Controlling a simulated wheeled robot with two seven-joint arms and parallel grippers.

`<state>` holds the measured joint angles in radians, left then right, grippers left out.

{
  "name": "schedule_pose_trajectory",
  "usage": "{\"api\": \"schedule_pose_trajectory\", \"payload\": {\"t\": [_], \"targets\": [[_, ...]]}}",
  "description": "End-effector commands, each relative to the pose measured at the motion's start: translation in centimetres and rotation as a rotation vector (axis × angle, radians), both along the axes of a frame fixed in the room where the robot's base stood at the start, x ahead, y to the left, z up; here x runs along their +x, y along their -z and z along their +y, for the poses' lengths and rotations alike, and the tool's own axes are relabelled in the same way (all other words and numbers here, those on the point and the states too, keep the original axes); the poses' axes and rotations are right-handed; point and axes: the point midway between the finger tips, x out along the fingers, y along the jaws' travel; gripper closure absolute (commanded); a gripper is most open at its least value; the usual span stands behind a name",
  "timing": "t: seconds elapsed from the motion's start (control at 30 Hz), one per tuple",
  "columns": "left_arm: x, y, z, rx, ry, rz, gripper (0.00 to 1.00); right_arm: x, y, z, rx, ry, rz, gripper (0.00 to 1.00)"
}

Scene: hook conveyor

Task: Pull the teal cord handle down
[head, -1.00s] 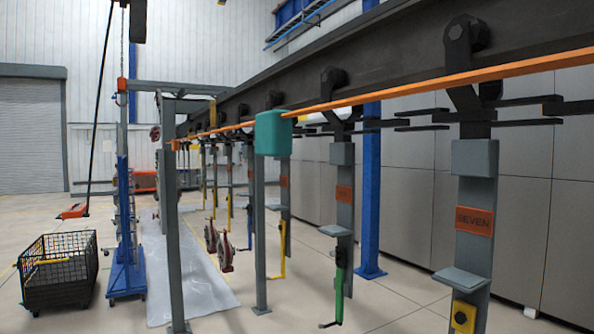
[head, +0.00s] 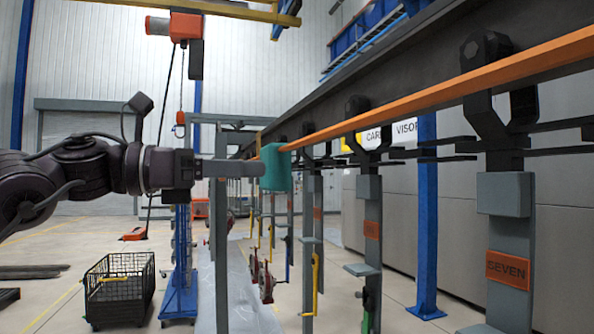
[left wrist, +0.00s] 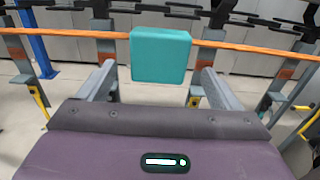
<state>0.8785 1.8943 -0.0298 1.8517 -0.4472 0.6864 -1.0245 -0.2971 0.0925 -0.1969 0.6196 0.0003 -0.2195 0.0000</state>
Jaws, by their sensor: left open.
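The teal cord handle (head: 277,168) is a block on the orange cord (head: 430,98) that runs along the overhead rail. In the head view, my left gripper (head: 258,168) reaches in from the left at the handle's height, its fingertips beside the handle's left side. In the left wrist view, the handle (left wrist: 160,56) shows straight ahead, centred in the gap between two open, spread fingers (left wrist: 158,72). There is visible space on each side of it. I cannot tell whether the fingertips reach around it. My right gripper is not in view.
The dark overhead rail (head: 400,68) carries several hanging grey posts, the nearest with an orange SEVEN plate (head: 508,270). A grey upright (head: 218,270) stands below my left gripper. A blue column (head: 427,210) is on the right. A black wire basket (head: 119,291) stands on the floor at left.

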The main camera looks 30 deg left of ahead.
Motion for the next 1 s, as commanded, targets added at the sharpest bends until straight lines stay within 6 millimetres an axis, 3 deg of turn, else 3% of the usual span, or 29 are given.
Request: {"api": "schedule_pose_trajectory", "payload": {"t": [0.43,0.9,1.0], "targets": [[4.8,-0.5,-4.0,0.002,0.001,0.004,0.15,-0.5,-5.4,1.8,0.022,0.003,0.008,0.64],[5.7,-0.1,-4.8,-0.001,0.000,0.000,0.15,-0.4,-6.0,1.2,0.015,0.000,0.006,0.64],[5.7,-0.1,-4.8,-0.001,0.000,0.000,0.28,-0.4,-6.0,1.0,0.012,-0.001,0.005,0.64]]}}
